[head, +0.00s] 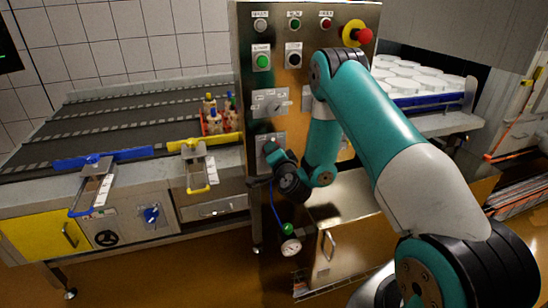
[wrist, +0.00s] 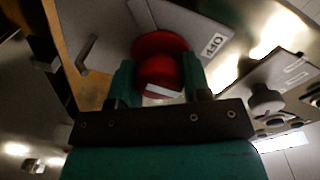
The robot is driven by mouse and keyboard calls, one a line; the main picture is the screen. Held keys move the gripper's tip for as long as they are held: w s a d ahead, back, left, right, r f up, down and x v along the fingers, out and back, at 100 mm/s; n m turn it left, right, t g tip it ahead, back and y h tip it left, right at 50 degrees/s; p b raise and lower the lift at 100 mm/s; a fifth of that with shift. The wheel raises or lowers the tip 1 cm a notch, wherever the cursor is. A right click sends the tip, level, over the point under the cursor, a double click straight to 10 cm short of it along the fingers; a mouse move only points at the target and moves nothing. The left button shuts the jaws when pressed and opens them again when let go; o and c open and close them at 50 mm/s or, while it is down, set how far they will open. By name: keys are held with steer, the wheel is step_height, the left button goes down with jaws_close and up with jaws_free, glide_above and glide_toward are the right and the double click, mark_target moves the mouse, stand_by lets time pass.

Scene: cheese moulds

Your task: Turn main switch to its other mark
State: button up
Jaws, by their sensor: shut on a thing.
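The main switch is a round red knob (wrist: 160,45) on a grey plate (wrist: 205,28) in the wrist view. The plate bears an OFF label to the right of the knob; no other mark can be read. A white strip shows on the knob's near side. My gripper (wrist: 159,78) is shut on the knob, with one green finger on each side. In the head view my gripper (head: 271,152) is at the lower left part of the steel control panel (head: 305,77), and the knob is hidden behind it.
A grey selector (head: 270,101) sits just above on the panel. Higher are several push buttons and a red emergency stop (head: 362,36). A pressure gauge (head: 290,247) hangs below. A conveyor (head: 120,115) stands at left, and white moulds (head: 420,78) stand behind my arm at right.

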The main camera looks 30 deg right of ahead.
steer(key=m+b, duration=0.1)
steer(key=m, duration=0.3)
steer(key=shift+f+b, duration=0.2)
steer(key=shift+b, duration=0.15)
steer(key=shift+s+m+y+b, duration=0.1)
steer(key=shift+m+y+b, duration=0.3)
steer(key=shift+m, duration=1.2)
steer(key=o, duration=0.9)
steer(key=shift+r, duration=0.1)
